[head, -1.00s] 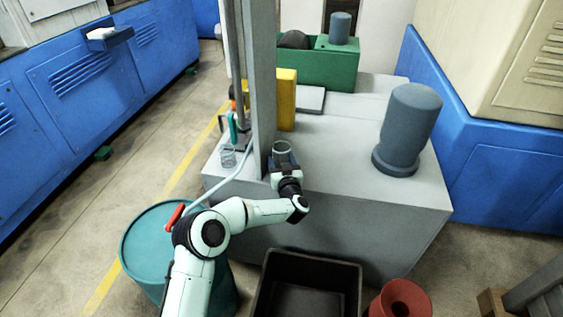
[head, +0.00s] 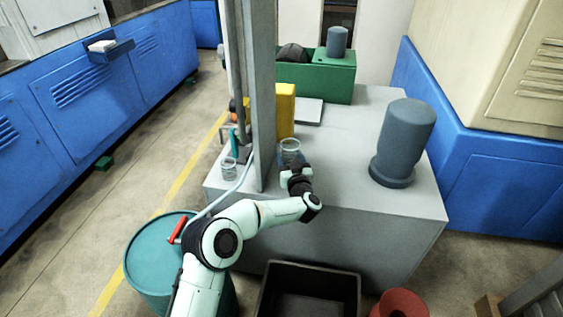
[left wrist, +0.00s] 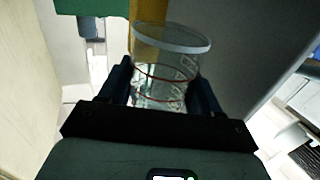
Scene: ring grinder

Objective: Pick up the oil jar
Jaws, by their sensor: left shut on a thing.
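A clear glass jar (head: 290,146) with an open rim shows just past the end of my left arm, above the front part of the grey cabinet top. In the left wrist view the jar (left wrist: 165,75) stands between the fingers of my left gripper (left wrist: 162,90), with red lines and markings on its wall. The fingers are shut on its two sides. In the head view my left gripper (head: 292,160) partly hides the jar's lower part. A second, smaller clear jar (head: 229,168) stands on the cabinet's left edge, behind the hose. My right gripper is not in view.
A grey metal post (head: 263,95) rises close left of my gripper. A blue-grey motor cylinder (head: 404,140) stands on the cabinet top (head: 345,165) to the right. A yellow block (head: 286,104) stands behind. A teal drum (head: 150,260) and black bin (head: 308,290) are in front.

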